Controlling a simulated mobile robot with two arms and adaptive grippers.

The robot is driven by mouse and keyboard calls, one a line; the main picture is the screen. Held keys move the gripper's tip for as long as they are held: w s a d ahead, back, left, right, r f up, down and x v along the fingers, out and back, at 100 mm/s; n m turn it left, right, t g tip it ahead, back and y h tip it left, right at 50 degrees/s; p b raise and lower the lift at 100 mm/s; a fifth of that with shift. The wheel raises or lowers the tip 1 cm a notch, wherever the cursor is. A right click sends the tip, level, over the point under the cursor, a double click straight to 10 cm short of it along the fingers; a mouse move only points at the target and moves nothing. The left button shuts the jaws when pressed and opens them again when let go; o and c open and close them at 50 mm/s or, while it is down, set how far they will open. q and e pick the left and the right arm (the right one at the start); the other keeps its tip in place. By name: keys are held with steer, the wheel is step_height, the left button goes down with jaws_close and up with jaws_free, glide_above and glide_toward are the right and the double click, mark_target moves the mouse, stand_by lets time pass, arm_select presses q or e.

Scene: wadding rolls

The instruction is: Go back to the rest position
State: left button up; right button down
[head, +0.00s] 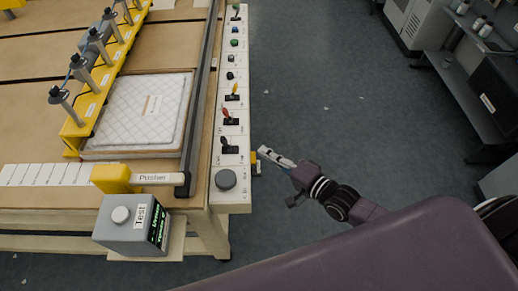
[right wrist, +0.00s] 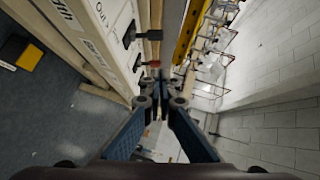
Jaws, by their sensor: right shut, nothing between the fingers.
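My right gripper (head: 266,152) is shut and empty, just right of the control panel (head: 229,160) on the table's right edge. It points left toward the panel's lower levers, with a small gap visible in the head view. In the right wrist view its fingers (right wrist: 161,102) meet in the middle, with panel levers (right wrist: 130,36) ahead and to the left. My left gripper is in neither view.
A wadding sheet (head: 135,110) lies on the table near a yellow rail (head: 100,88) with several grey cylinders. A grey Test box (head: 130,226) stands at the table's front. Open floor (head: 325,80) lies right of the table, with shelving (head: 470,75) beyond.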

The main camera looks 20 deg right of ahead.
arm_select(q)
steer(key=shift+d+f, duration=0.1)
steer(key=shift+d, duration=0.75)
arm_select(e)
steer(key=shift+s, duration=0.2)
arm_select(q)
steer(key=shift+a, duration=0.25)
